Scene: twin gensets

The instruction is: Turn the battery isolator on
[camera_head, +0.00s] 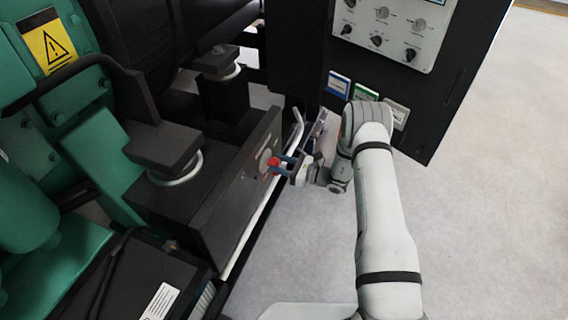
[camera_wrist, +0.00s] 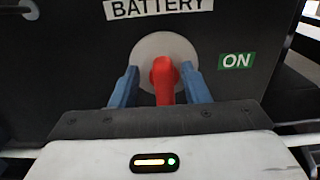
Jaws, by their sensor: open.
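The battery isolator is a red handle (camera_wrist: 164,80) on a round grey plate (camera_wrist: 150,48), mounted on a dark panel under a "BATTERY" label (camera_wrist: 160,7). A green "ON" label (camera_wrist: 236,61) is to the right of the plate. In the wrist view the handle points down, its lower end hidden by my gripper body. My gripper (camera_wrist: 160,88) is open, with one blue finger on each side of the handle. In the head view the red handle (camera_head: 273,162) shows at the tips of my gripper (camera_head: 280,164). I cannot tell whether the fingers touch the handle.
A white rail (camera_head: 262,205) runs along the panel's lower edge, close to my gripper. A control cabinet (camera_head: 400,60) with knobs and coloured cards stands behind my arm. Green machinery (camera_head: 95,110) fills the left. The grey floor (camera_head: 490,220) at right is clear.

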